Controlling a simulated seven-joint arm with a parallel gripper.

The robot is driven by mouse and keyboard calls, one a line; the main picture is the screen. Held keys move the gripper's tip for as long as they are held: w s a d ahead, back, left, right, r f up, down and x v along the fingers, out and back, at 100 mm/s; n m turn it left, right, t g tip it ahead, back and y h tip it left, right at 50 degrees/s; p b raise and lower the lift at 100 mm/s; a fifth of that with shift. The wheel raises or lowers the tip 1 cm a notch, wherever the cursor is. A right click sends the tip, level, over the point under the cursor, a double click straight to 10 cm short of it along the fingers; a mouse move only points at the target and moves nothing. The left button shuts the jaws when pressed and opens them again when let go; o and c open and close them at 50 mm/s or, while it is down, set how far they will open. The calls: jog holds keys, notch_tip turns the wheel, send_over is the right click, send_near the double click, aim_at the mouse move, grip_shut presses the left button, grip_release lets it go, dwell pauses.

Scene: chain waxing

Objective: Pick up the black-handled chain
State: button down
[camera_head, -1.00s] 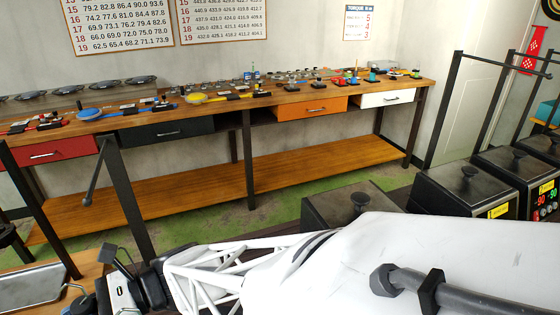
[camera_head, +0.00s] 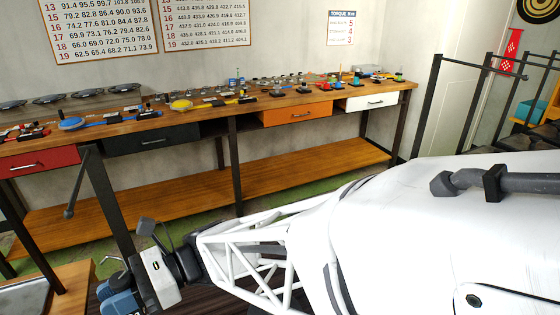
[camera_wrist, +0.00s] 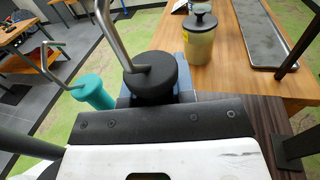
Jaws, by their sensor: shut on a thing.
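A black round handle (camera_wrist: 152,80) with a bent metal rod rising from it is in the middle of the wrist view. My gripper (camera_head: 122,300) is at the bottom left of the head view, with its blue fingers partly cut off by the frame edge. It is shut on the black handle, and blue finger parts show behind the handle in the wrist view. A bent rod end (camera_head: 110,264) shows above the fingers in the head view. I cannot make out any chain links.
A teal handle (camera_wrist: 94,92) with a bent rod is left of the black one. A jar with a black lid (camera_wrist: 200,42) and a metal tray (camera_wrist: 262,40) are on a wooden table. A cluttered workbench (camera_head: 150,119) stands along the wall. Dark posts (camera_head: 108,200) rise near my gripper.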

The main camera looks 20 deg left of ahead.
jog(key=v, duration=0.8)
jog(key=shift+w+d, duration=0.15)
jog(key=shift+w, duration=0.2)
jog(key=shift+r, duration=0.1)
dwell(0.3)
jog(key=w+a+r, duration=0.1)
jog(key=a+r, duration=0.1)
jog(key=r, duration=0.4)
jog(key=w+a+r, duration=0.1)
jog(key=a+r, duration=0.2)
jog(key=r, duration=0.2)
jog(key=shift+w+r+n+g+h, duration=0.3)
jog(key=shift+r+h, duration=0.1)
jog(key=shift+s+a, duration=0.15)
jog(key=shift+s, duration=0.05)
jog(key=s+a+f, duration=0.2)
jog(key=s+a, duration=0.4)
dwell(1.0)
dwell(0.5)
